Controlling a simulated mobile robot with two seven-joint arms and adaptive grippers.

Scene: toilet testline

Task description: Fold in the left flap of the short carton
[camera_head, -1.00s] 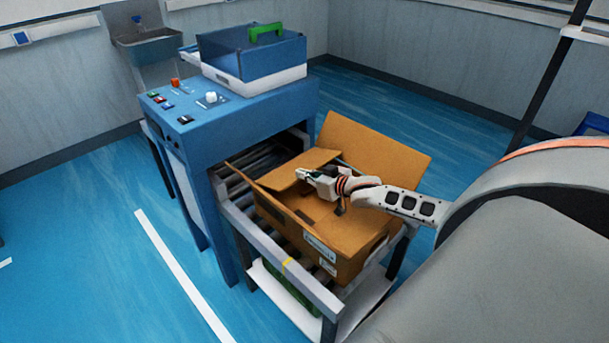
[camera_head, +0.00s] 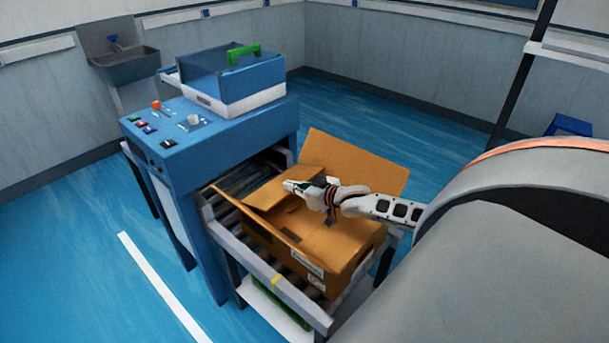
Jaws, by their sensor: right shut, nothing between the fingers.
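The short brown carton (camera_head: 332,275) stands on the roller stand, open at the top. A broad flap (camera_head: 362,163) stands up and leans outward at its far right. Another flap (camera_head: 283,187) slants inward over the far left part of the opening. A narrow left flap (camera_head: 243,212) sticks out along the left side. My right gripper (camera_head: 286,185) reaches in from the right, over the carton, and is shut and empty. Its tip is at the inward-slanting flap; I cannot tell if they touch. Part of the opening is hidden by my arm. My left gripper is out of view.
A blue machine (camera_head: 213,130) with coloured buttons stands behind and left of the carton, with a blue bin (camera_head: 240,80) on top. Dark rollers (camera_head: 245,180) run from it under the carton. A metal rail (camera_head: 262,270) borders the rollers. The floor at left is clear.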

